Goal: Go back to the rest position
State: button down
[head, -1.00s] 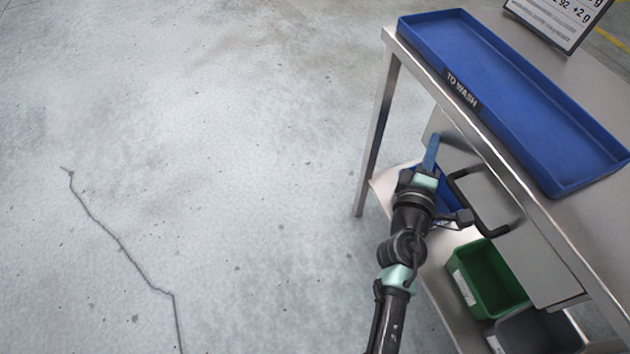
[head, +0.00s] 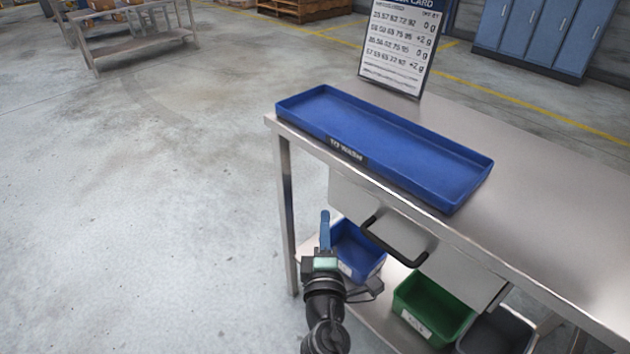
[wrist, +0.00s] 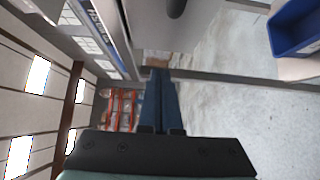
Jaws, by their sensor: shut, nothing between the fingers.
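My gripper (head: 325,228) is in the lower middle of the head view, in front of the steel table and beside its drawer handle. Its blue fingers point up and are together, with nothing between them. In the wrist view the closed fingers (wrist: 158,100) show in the middle, with nothing held. My arm comes up from the bottom edge of the head view.
The steel table (head: 540,170) bears an empty blue "to wash" tray (head: 400,165) and a printed card (head: 395,45). Its drawer has a black handle (head: 393,243). Blue (head: 358,262), green (head: 432,310) and grey (head: 495,335) bins stand on the lower shelf. Floor at left is clear.

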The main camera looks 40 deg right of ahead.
jog(key=v, duration=0.7)
jog(key=shift+a+f+b, duration=0.15)
jog(key=shift+b, duration=0.25)
jog(key=shift+s, duration=0.15)
